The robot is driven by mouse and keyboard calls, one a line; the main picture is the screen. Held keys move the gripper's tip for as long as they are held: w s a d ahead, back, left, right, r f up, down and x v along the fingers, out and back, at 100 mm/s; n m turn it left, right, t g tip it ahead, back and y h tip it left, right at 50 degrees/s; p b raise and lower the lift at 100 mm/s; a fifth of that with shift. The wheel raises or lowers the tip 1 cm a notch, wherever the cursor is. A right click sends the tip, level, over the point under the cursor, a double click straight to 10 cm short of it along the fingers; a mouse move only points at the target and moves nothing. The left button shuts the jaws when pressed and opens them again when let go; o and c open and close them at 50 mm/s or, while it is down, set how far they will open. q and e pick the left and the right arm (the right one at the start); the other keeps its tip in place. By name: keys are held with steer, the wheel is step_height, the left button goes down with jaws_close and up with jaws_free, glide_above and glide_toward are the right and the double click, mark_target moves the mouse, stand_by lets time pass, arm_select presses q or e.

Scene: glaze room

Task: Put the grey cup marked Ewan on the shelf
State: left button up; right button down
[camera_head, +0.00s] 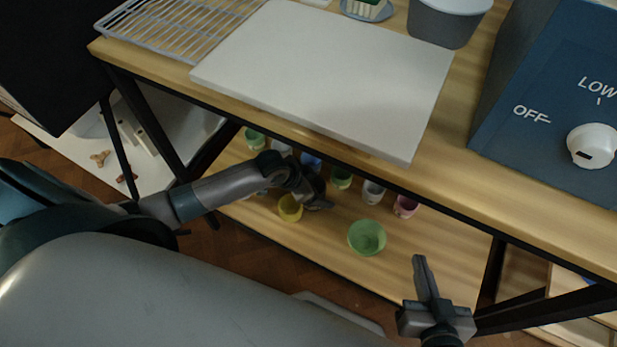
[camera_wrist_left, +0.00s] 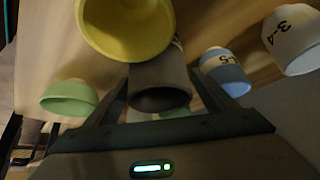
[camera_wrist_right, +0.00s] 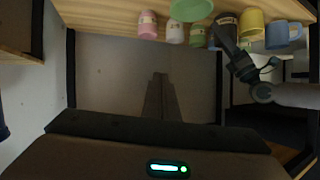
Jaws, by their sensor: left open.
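A dark grey cup (camera_wrist_left: 158,78) stands between the two fingers of my left gripper in the left wrist view. It also shows in the right wrist view (camera_wrist_right: 228,22), among the row of cups. No name on it can be read. My left gripper (camera_head: 310,194) is open, reaching under the table top with its fingers on either side of the cup; whether they touch it I cannot tell. My right gripper (camera_head: 424,278) is shut and empty, in front of the table's lower wooden board (camera_head: 330,240), apart from the cups. In the head view my left gripper mostly hides the grey cup.
A green bowl-like cup (camera_head: 367,238) and a pink cup (camera_head: 405,206) stand further right. The white slab (camera_head: 330,75) lies above, on the table top.

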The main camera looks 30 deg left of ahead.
arm_select(q)
steer(key=shift+p+v, duration=1.45)
steer(key=shift+v, duration=4.45)
arm_select(e)
steer(key=s+d+f+g+h, duration=0.1)
steer(key=s+d+f+g, duration=0.2)
steer(key=s+f+g, duration=0.1)
steer(key=shift+s+d+f+g+h, duration=0.35)
steer(key=shift+s+f, duration=0.15)
steer(key=shift+f, duration=0.2)
arm_select(q)
steer(key=shift+s+d, duration=0.2)
steer(key=shift+d, duration=0.15)
steer(key=s+d+n+t+h, duration=0.1)
steer(key=s+d+n, duration=0.1)
steer(key=s+d, duration=0.65)
steer(key=s+r+n+t+y, duration=0.1)
steer(key=s+r+n, duration=0.1)
steer(key=s, duration=0.5)
steer(key=shift+s+d+r+n+y, duration=0.3)
steer(key=shift+s+d+n+y, duration=0.1)
steer(key=shift+n, duration=0.2)
arm_select(e)
steer(key=shift+w, duration=0.1)
